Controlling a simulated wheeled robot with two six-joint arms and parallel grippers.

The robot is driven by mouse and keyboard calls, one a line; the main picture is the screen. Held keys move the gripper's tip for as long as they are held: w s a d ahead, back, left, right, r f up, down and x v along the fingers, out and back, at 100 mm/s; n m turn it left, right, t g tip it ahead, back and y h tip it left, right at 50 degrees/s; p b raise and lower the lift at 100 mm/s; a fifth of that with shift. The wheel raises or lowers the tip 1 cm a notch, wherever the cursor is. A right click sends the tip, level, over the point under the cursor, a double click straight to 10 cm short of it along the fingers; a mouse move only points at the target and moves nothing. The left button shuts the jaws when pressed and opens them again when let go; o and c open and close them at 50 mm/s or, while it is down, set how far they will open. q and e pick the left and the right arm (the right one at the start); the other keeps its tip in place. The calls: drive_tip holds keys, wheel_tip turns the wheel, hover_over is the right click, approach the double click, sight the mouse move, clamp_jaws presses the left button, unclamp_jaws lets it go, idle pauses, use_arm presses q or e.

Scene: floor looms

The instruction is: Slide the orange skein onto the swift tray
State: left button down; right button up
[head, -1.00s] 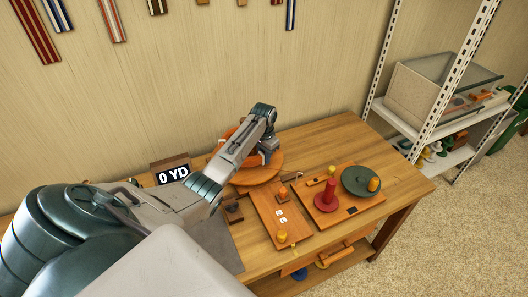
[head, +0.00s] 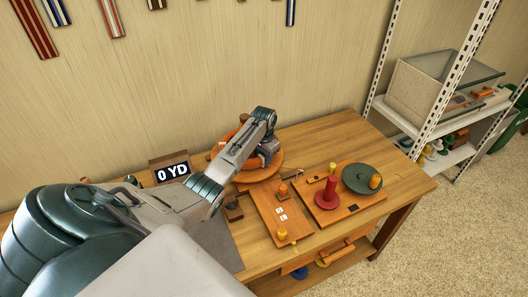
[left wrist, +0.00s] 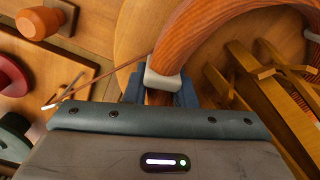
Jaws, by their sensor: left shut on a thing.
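The orange skein (left wrist: 195,32) is a thick striped ring, and its edge shows in the head view (head: 228,148) behind my arm. My left gripper (left wrist: 161,90) is shut on the skein at a pale grey band (left wrist: 163,76). In the head view the left gripper (head: 266,154) reaches down over the round wooden swift tray (head: 262,176). My right gripper is out of view.
A counter reading 0 YD (head: 172,172) stands left of the tray. A wooden board with orange and yellow knobs (head: 267,213) and a board with a red spool (head: 328,194) and green disc (head: 361,178) lie in front and right. Wooden slats (left wrist: 255,85) stand beside the gripper.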

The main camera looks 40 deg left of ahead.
use_arm(q)
drive_tip(key=shift+f, duration=0.3)
idle(0.4)
drive_tip(key=c, duration=1.1)
unclamp_jaws()
wheel_tip(320, 180, up, 11)
drive_tip(key=b, duration=0.3)
drive_tip(key=shift+d+f, duration=0.1)
drive_tip(key=shift+f, duration=0.1)
idle(0.3)
